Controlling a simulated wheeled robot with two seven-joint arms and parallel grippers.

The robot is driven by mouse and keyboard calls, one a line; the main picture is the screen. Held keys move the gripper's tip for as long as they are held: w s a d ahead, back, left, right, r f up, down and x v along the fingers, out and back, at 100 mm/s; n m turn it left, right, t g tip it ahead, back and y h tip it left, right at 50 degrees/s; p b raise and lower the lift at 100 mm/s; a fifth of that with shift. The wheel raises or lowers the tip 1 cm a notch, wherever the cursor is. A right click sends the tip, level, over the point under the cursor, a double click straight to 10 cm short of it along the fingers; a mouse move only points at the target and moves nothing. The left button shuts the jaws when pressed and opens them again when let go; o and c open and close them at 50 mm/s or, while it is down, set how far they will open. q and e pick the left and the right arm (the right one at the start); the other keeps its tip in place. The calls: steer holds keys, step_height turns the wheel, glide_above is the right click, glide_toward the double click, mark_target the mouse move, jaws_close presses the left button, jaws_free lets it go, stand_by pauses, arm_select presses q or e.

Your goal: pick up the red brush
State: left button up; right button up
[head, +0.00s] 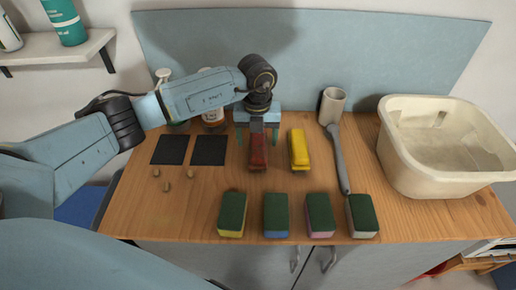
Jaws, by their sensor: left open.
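The red brush (258,155) lies on the wooden worktop, left of a yellow brush (298,150). My left gripper (258,138) is over the far end of the red brush, pointing down. Its fingers are spread, one on each side of the brush, and it is open. The gripper body hides part of the brush's far end. I cannot tell whether the fingers touch the brush. My right gripper is not in view.
Several sponges (276,214) stand in a row along the front. Two dark squares (208,151) and small brown pieces (168,187) lie at left. A grey-handled tool (340,160) and a cream basin (440,150) are at right. A blue panel (370,60) stands behind.

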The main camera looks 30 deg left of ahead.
mark_target(258, 142)
arm_select(q)
step_height(258, 142, down, 4)
steer(key=shift+w+f, duration=0.15)
steer(key=shift+c, duration=0.4)
steer(key=c, duration=1.1)
steer(key=shift+o, duration=0.2)
step_height(258, 142, up, 10)
steer(key=shift+r, duration=0.1)
